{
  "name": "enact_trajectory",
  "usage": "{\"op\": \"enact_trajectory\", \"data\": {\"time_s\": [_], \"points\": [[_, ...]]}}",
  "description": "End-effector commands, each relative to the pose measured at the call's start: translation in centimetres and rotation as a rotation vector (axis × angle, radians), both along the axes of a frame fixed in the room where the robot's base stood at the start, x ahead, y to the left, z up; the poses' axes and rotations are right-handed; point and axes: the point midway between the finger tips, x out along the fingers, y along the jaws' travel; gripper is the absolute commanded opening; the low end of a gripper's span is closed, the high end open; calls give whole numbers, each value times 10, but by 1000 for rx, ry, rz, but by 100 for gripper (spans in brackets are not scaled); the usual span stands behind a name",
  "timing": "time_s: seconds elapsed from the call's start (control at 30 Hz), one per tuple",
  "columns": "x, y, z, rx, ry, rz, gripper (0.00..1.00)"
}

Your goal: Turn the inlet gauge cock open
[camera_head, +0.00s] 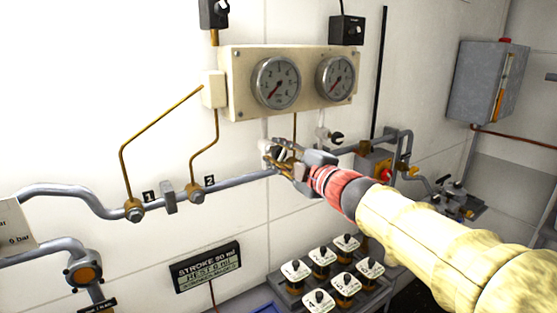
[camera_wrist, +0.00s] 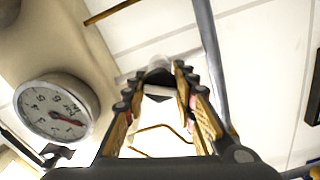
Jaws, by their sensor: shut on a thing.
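Two round gauges sit on a cream panel (camera_head: 228,95): the left gauge (camera_head: 276,83) and the right gauge (camera_head: 335,78), both with red needles toward the lower left. Beneath the left one is a cock with a dark knob and pale part (camera_wrist: 160,91). My gripper (camera_head: 275,156) is at this cock, its fingers shut on the knob from both sides. They partly hide it in the head view, so I cannot read its handle angle. A second cock with a black knob (camera_head: 337,138) stands free under the right gauge. No inlet label is readable.
A grey pipe (camera_head: 236,181) runs behind and below my gripper, with brass fittings marked 1 and 2 at left. A dark sign (camera_head: 207,266) and several white-topped jars (camera_head: 346,284) are below. A valve with a red knob (camera_head: 386,175) is to the right.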

Motion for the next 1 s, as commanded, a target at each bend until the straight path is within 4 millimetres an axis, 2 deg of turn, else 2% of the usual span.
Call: {"op": "enact_trajectory", "data": {"time_s": [0.5, 1.0], "points": [[0, 0, -4, -336, -226, 0, 2], [0, 0, -4, -441, -294, 2, 2]]}}
